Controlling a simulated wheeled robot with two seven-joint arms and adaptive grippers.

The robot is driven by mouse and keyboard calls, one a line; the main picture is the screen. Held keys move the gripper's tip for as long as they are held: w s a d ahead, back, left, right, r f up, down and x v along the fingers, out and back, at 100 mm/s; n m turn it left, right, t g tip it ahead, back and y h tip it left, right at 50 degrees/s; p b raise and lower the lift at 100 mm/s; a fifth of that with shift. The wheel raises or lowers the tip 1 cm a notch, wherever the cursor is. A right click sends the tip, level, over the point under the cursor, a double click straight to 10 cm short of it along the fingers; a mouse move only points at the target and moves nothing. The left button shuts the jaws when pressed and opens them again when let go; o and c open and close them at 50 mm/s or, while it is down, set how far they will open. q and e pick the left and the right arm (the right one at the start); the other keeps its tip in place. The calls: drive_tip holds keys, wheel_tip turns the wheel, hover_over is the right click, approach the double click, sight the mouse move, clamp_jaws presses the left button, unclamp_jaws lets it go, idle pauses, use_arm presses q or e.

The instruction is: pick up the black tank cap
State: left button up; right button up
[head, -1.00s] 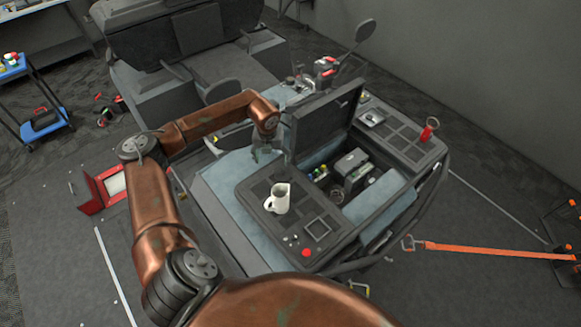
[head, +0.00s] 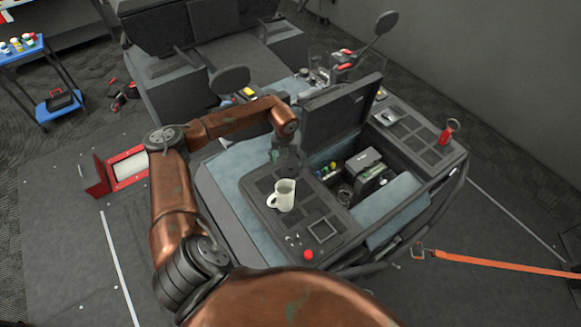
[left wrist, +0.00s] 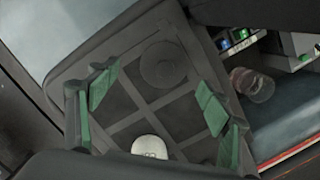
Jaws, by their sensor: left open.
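A round, flat black tank cap (left wrist: 163,63) lies on the dark compartmented console panel (left wrist: 130,112), seen in the left wrist view. It is hard to tell from the dark panel, and in the head view I cannot make it out near my gripper. My left gripper (head: 288,160) is above this panel, behind the white mug. In the left wrist view its green-padded fingers (left wrist: 158,95) are spread wide and empty, with the cap beyond them, between their lines. My right gripper is not in view.
The white mug (head: 283,196) stands on the panel close to my gripper. A raised dark lid (head: 340,112) stands just right of it, over an open bay with a boxy unit (head: 365,163). A red button (head: 308,254) is at the panel's front.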

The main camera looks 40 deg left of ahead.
sight(289, 167)
use_arm(q)
drive_tip(key=f, duration=0.2)
drive_tip(key=w+f+p, duration=0.1)
drive_tip(key=f, duration=0.1)
drive_tip(key=shift+d, duration=0.1)
drive_tip(key=shift+c, duration=0.4)
drive_tip(key=shift+s+r, duration=0.1)
drive_tip(key=c, duration=1.1)
drive_tip(key=shift+s, duration=0.1)
drive_tip(key=c, duration=0.8)
